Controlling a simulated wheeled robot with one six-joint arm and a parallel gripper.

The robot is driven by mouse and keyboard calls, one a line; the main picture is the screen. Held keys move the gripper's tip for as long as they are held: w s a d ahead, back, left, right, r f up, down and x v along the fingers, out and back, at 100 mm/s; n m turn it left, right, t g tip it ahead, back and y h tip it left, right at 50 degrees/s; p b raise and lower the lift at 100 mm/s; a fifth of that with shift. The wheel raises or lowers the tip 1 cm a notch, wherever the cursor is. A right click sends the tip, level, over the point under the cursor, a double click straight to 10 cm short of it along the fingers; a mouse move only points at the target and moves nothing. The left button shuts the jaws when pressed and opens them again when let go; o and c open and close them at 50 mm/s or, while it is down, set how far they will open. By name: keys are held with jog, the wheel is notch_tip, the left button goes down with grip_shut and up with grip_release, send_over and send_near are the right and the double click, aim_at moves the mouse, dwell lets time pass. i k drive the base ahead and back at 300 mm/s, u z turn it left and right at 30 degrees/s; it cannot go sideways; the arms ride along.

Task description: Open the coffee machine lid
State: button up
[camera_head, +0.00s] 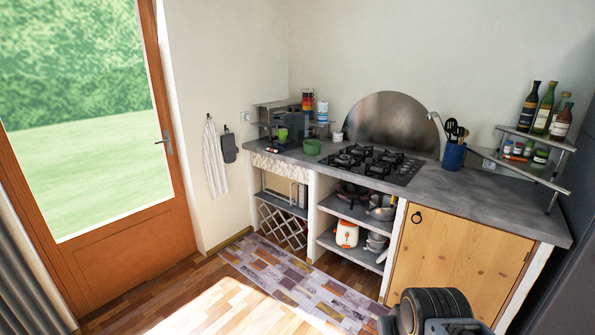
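The coffee machine (268,122) is a small grey and black machine at the far left end of the counter, near the wall corner. A green cup (282,134) shows at its front. The machine is small in view, and I cannot make out its lid clearly or tell whether it is open or shut. A dark, rounded part of my arm shows at the bottom edge, right of centre, far from the machine. My gripper is not in view.
The grey counter (460,196) holds a gas hob (375,163), a green pot (312,147), a blue utensil holder (453,157) and a bottle shelf (530,137) at right. A patterned rug (300,285) lies before it. A glazed door (120,235) stands at left. Open wooden floor lies in front.

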aim_at(281, 114)
jog(key=u, duration=0.45)
jog(key=i, duration=2.85)
jog(key=u, duration=0.65)
jog(key=i, duration=1.4)
jog(key=u, duration=0.25)
